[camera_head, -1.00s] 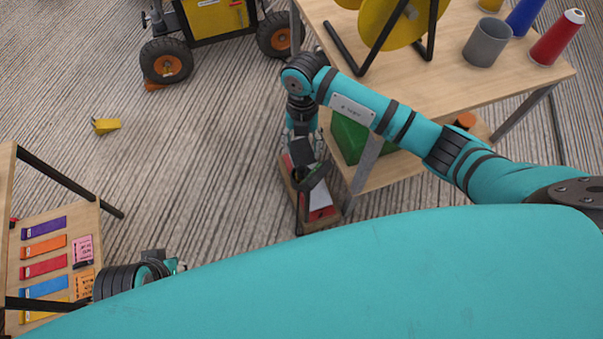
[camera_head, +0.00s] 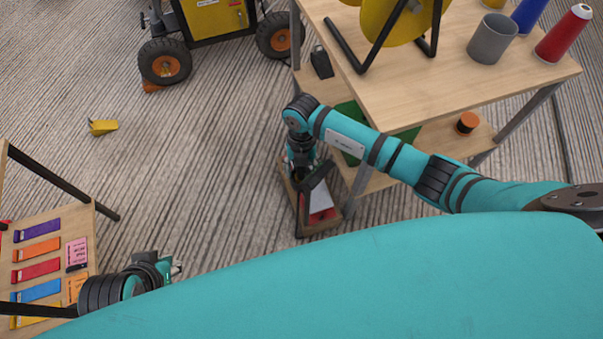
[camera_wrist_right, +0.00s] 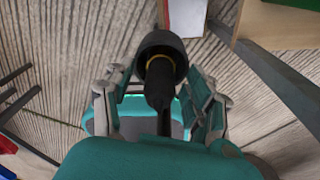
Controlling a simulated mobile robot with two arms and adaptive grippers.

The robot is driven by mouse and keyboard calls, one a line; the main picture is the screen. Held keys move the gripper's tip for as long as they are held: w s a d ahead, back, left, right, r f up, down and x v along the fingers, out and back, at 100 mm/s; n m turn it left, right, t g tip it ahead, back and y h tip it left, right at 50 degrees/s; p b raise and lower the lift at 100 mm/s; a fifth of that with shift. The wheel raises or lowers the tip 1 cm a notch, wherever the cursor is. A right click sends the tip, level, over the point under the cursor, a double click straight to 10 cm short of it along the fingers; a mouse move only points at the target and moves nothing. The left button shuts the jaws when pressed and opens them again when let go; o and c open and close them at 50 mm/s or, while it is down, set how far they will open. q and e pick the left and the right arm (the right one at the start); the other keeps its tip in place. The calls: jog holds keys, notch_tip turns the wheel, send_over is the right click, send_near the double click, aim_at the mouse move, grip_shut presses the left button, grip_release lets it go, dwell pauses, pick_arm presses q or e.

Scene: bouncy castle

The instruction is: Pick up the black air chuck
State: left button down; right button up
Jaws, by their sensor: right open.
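The black air chuck (camera_wrist_right: 160,58) appears to be the dark round-mouthed piece with a brass-coloured ring inside, in the right wrist view. It stands between the spread fingers of my right gripper (camera_wrist_right: 162,98), which is open, with a gap on each side. In the head view my right gripper (camera_head: 301,166) points down over a low wooden tray (camera_head: 322,229) on the floor; the chuck cannot be picked out there. My left gripper (camera_head: 176,267) is at the lower left, away from the tray, too small to judge its fingers.
A wooden table (camera_head: 440,85) with a lower shelf stands right of the tray, its leg (camera_head: 362,186) close by. A rack with coloured strips (camera_head: 38,249) is at the left. A yellow wheeled machine (camera_head: 215,18) is behind. The floor between is mostly clear.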

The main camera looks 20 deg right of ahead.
jog(key=shift+r, duration=0.1)
grip_shut()
dwell(0.3)
